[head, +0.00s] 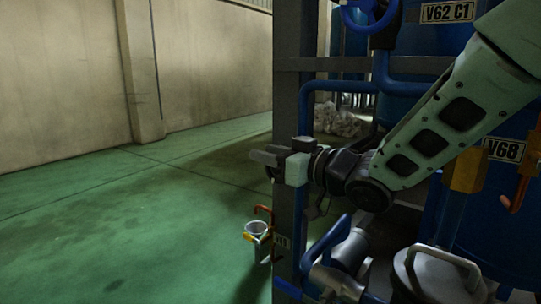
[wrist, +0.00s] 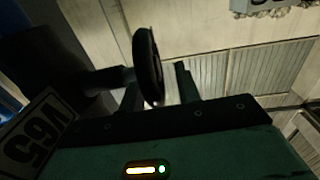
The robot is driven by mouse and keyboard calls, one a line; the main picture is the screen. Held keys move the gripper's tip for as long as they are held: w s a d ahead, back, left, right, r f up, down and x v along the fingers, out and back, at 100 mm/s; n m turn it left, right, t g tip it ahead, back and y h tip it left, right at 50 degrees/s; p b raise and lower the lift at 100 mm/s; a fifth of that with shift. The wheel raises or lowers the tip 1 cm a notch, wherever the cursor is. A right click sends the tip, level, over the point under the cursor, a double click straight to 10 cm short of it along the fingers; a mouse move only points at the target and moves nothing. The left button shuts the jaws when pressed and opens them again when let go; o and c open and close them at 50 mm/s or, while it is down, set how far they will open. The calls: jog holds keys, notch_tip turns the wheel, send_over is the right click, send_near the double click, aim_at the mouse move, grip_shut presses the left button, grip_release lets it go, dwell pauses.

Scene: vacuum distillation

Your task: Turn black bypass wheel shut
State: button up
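The black wheel (wrist: 150,66) shows in the wrist view, nearly edge-on, on a short stem running left to a dark body (wrist: 55,58). My gripper (wrist: 160,88) has its two fingers apart, one on each side of the wheel's lower rim. A gap shows between the rim and the right finger; contact with the left finger cannot be told. In the head view my gripper (head: 268,157) points left past a grey upright post. I cannot make out the wheel in that view.
A V65 label (wrist: 38,132) shows upside down in the wrist view. Open green floor (head: 120,220) lies to the left.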

grip_shut()
jog(key=shift+f+b, duration=0.15)
jog(key=shift+b, duration=0.25)
jog(key=y+b, duration=0.1)
jog(key=b, duration=0.1)
jog(key=shift+s+d+f+t+b, duration=0.1)
jog(key=shift+f+t+b, duration=0.1)
jog(key=shift+t+b, duration=0.2)
jog(key=t+y+b, duration=0.1)
jog(key=b, duration=0.2)
jog(key=y+b, duration=0.1)
jog(key=b, duration=0.1)
jog(key=shift+s+d+r+t+b, duration=0.2)
jog(key=shift+d+t+b, duration=0.1)
jog(key=shift+t+b, duration=0.1)
jog(key=shift+s+d+r+y+b, duration=0.1)
jog(key=shift+r+y+b, duration=0.3)
jog(key=shift+b, duration=0.1)
